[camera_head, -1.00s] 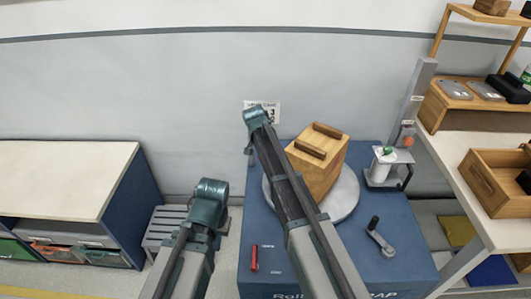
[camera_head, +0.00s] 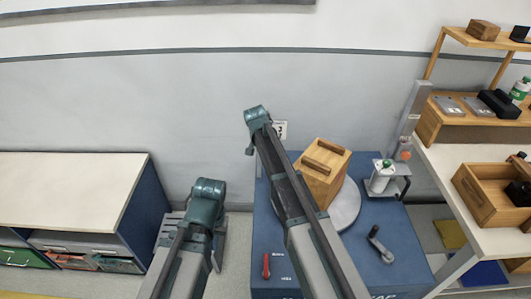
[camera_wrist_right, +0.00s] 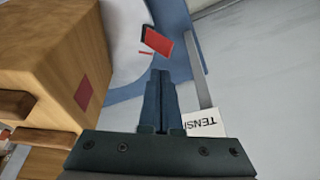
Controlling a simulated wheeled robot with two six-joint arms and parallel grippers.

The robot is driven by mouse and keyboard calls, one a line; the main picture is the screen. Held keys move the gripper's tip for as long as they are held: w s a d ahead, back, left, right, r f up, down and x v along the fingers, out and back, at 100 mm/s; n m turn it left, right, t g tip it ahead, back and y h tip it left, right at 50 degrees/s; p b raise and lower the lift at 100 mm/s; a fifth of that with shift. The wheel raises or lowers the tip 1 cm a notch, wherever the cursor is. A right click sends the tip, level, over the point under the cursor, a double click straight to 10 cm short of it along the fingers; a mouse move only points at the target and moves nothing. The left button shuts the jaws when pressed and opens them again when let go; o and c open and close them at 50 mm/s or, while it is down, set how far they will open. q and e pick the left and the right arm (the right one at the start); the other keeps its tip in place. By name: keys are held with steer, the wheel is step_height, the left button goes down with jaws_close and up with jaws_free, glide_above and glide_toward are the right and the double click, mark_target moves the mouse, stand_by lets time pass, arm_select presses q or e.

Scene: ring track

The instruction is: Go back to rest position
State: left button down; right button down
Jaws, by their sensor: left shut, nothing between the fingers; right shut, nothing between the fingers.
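My right gripper (camera_wrist_right: 161,100) shows in the right wrist view with its two dark fingers pressed together and nothing between them. It is beside the wooden box (camera_wrist_right: 50,60), which fills the left of that view. In the head view my right arm (camera_head: 290,205) reaches up in front of the box (camera_head: 325,172), and its fingers cannot be made out. My left arm (camera_head: 206,200) comes in from the lower left, near a grey step stool (camera_head: 170,225). No object shows in my left gripper, and its fingertips are hard to make out.
The box stands on a round plate (camera_head: 347,205) on a blue cabinet (camera_head: 345,260). A red lever (camera_head: 266,265), a crank (camera_head: 380,245) and a bottle stand (camera_head: 383,178) are on the cabinet. A shelved bench (camera_head: 470,160) is right; a low white-topped cabinet (camera_head: 70,190) is left.

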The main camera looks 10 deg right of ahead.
stand_by(0.4)
steer(key=s+a+n+g+p, duration=0.1)
steer(key=s+a+n, duration=0.2)
steer(key=s, duration=0.8)
steer(key=s+a+r+n+g+y+p, duration=0.1)
steer(key=s+a+n, duration=0.2)
steer(key=s, duration=0.8)
steer(key=s+a+r+n+g+p, duration=0.1)
steer(key=s+a+n, duration=0.3)
steer(key=s, duration=0.7)
steer(key=n, duration=0.2)
steer(key=shift+s+n, duration=0.3)
steer(key=shift+n, duration=0.1)
